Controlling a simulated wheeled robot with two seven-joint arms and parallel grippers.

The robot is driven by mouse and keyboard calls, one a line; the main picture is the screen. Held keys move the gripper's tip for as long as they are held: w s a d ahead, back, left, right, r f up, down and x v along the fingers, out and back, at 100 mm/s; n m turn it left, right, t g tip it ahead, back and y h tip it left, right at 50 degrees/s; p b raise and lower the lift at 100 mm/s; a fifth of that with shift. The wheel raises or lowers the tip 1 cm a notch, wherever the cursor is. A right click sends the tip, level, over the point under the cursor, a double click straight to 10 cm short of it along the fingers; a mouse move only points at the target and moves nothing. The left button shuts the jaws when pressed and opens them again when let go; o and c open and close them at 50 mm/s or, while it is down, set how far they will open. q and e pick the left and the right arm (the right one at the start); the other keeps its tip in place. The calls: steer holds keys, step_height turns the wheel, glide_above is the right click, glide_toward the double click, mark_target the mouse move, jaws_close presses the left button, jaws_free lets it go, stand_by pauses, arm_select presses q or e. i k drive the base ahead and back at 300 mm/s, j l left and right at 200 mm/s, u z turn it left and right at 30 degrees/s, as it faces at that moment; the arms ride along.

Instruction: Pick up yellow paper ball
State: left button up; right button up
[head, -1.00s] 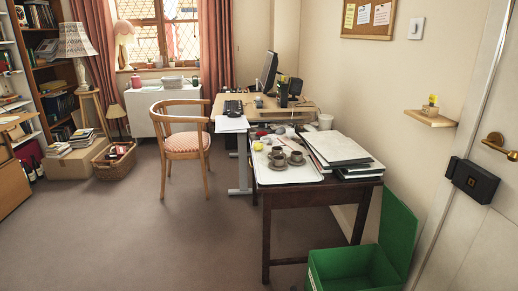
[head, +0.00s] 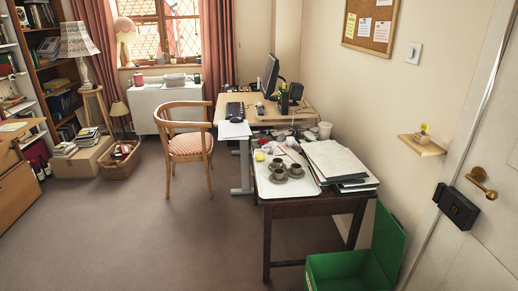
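A small yellow ball (head: 260,157), which looks like the yellow paper ball, lies at the back left of the white tray (head: 276,188) on the dark wooden side table (head: 310,208). It is small and distant, so its texture is hard to make out. Dark cups on saucers (head: 279,172) stand on the same tray in front of it and to its right. Neither of my grippers shows in the head view.
Papers and folders (head: 335,161) cover the table's right side. A desk (head: 268,112) with a monitor stands behind, with a wooden chair (head: 186,145) to its left. An open green box (head: 350,270) stands at front right. The carpet (head: 150,230) at left is clear.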

mark_target(259, 156)
steer(key=i+j+u, duration=0.15)
steer(key=i+j, duration=0.2)
steer(key=i, duration=0.65)
steer(key=i+j+u, duration=0.15)
steer(key=i, duration=0.85)
steer(key=i+j+u, duration=0.15)
steer(key=i, duration=0.9)
steer(key=j, duration=0.1)
